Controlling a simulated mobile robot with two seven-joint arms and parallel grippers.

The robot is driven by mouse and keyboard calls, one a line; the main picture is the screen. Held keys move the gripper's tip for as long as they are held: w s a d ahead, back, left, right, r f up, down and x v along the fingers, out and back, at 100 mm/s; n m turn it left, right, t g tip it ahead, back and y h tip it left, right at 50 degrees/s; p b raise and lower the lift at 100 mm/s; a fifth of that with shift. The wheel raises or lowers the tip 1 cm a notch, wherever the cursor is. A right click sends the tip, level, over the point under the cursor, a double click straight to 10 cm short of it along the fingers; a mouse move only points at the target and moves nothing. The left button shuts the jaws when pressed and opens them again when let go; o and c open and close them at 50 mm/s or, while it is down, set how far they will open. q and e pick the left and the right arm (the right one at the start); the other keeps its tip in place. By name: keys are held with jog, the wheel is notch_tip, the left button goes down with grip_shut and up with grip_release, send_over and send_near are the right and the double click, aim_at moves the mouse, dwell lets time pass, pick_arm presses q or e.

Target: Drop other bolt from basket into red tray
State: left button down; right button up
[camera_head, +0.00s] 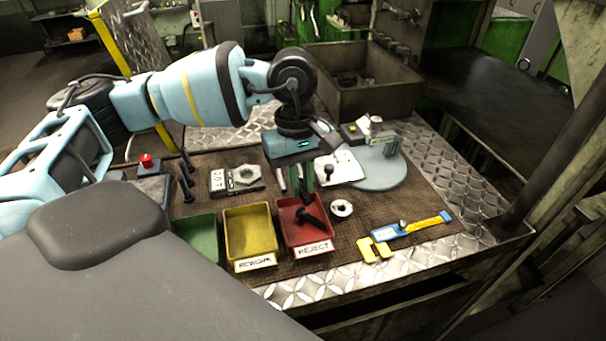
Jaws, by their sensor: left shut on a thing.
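My left gripper (308,200) points down over the red tray (291,240), labelled REJECT. It is shut on a dark bolt (314,215) at its fingertips. The bolt overlaps the tray's inside in the view, and I cannot tell how far it is above the floor or whether another bolt lies under it. The metal basket (375,100) stands at the back of the table, with dark parts (350,79) inside. My right gripper is not in view.
A yellow tray (248,247) and a green tray (198,231) stand left of the red one. A ring (341,208), a blue and yellow caliper (410,229) and a round grey stand (380,176) lie to the right. Dark upright pieces (186,178) stand at the left.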

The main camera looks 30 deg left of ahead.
pick_arm(q)
jog(key=c, duration=1.3)
grip_release()
jog(key=shift+c, duration=0.2)
jog(key=shift+w+a+r+b, duration=0.1)
jog(key=shift+a+r, duration=0.05)
jog(key=shift+r, duration=1.15)
jog(key=shift+w+a+r+b, duration=0.1)
jog(key=shift+a+r, duration=0.1)
jog(key=shift+r, duration=1.1)
jog(key=shift+w+a+r+b, duration=0.1)
jog(key=shift+a+r, duration=0.05)
jog(key=shift+r, duration=1.15)
jog(key=shift+s+f, duration=0.1)
